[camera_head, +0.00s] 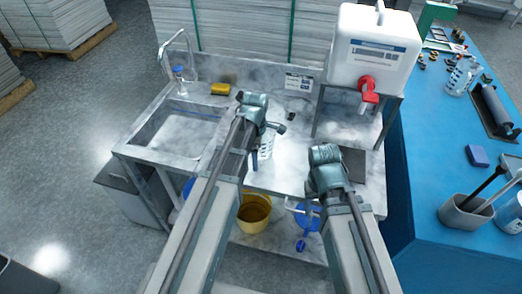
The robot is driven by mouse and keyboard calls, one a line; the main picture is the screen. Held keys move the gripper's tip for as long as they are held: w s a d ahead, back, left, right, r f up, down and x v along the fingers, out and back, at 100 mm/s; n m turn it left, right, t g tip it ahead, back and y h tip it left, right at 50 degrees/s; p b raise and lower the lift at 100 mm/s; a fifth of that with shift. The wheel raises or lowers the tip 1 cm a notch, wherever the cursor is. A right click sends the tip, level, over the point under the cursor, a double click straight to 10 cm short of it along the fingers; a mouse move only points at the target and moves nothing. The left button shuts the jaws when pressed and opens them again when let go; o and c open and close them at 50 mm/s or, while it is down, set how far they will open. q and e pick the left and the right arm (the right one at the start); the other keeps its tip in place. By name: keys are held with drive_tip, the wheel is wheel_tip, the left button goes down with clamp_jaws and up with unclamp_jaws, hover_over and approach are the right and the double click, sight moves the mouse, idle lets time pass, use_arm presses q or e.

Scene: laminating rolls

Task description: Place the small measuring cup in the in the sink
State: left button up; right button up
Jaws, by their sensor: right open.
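A clear measuring cup with blue markings (266,149) stands on the grey marbled counter, partly hidden behind my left arm. The sink (178,133) is an empty basin at the counter's left end. My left gripper (272,122) is over the counter, just above and beside the cup in the picture; its fingers are too small and overlapped to tell their state. My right gripper (325,168) is open over the counter's right part, to the right of the cup and apart from it. Its fingertips are mostly hidden by the wrist.
A tap (178,40) rises behind the sink, with a yellow sponge (220,89) nearby. A white canister with a red spigot (374,50) stands on a rack at right. A yellow bucket (254,210) is below. The blue table (430,190) holds another clear measuring vessel (459,80).

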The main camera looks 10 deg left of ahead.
use_arm(q)
clamp_jaws()
idle(0.5)
drive_tip(key=shift+r, duration=0.1)
use_arm(e)
drive_tip(key=shift+r, duration=0.15)
